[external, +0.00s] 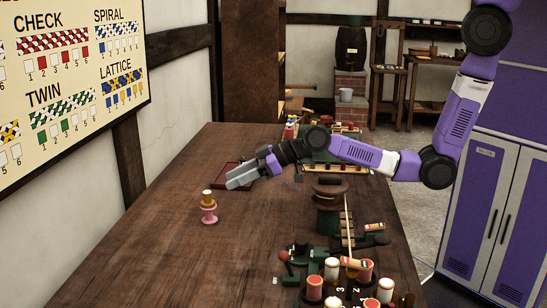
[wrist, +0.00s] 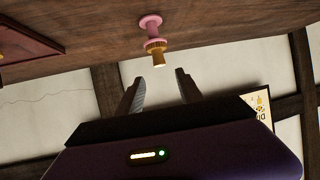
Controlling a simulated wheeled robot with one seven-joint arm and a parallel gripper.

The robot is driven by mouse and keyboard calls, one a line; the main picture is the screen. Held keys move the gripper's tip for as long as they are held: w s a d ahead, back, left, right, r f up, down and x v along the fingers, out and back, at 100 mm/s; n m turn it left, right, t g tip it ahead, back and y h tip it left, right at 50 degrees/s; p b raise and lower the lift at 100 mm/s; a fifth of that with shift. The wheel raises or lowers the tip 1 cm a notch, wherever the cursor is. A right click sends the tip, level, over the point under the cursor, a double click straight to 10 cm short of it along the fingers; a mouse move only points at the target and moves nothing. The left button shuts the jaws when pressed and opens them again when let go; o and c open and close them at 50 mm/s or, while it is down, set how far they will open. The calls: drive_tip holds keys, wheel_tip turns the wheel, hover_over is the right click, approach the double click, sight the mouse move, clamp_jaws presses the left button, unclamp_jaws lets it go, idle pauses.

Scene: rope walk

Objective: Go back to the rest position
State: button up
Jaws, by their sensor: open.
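My gripper (external: 241,179) is held above the wooden table (external: 155,240), reaching to the left from the purple arm. Its two fingers are apart with nothing between them in the wrist view (wrist: 158,95). A pink spool-like stand (external: 209,213) with an orange-gold piece (external: 208,197) on top stands upright on the table, in front of and to the left of the gripper, apart from it. In the wrist view the pink stand (wrist: 150,25) and gold piece (wrist: 159,57) appear beyond the fingertips.
A dark red tray (external: 228,168) lies behind the gripper. A dark green post with a brown round top (external: 331,187) stands right of it. Several bobbins (external: 332,268) crowd the near right of the table. A pattern board (external: 72,85) hangs on the left wall. The table's left part is clear.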

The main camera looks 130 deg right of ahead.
drive_tip(key=w+a+r+n+t+h+p, duration=0.2)
drive_tip(key=w+a+r+p, duration=0.15)
drive_tip(key=a+r, duration=0.6)
drive_tip(key=s+a+f+y, duration=0.1)
drive_tip(key=s+a+f, duration=0.1)
drive_tip(key=a, duration=0.5)
drive_tip(key=s+a+f+t+y+b, duration=0.1)
drive_tip(key=s+a+f, duration=0.1)
drive_tip(key=s+a, duration=0.3)
drive_tip(key=s+a+f+y, duration=0.1)
drive_tip(key=s+a+f, duration=0.2)
drive_tip(key=a, duration=0.8)
drive_tip(key=shift+s+a+n+t, duration=0.1)
drive_tip(key=shift+s+n+t, duration=0.3)
drive_tip(key=shift+s, duration=0.05)
drive_tip(key=s+a+r+n+y+b, duration=0.1)
drive_tip(key=s+a, duration=0.4)
drive_tip(key=s, duration=0.6)
drive_tip(key=s+a+r+n+y+b, duration=0.1)
drive_tip(key=s+a+r+y, duration=0.3)
drive_tip(key=s, duration=0.7)
drive_tip(key=shift+a+r+n+y, duration=0.15)
drive_tip(key=shift+a+n+y, duration=0.25)
drive_tip(key=shift+a+n, duration=0.4)
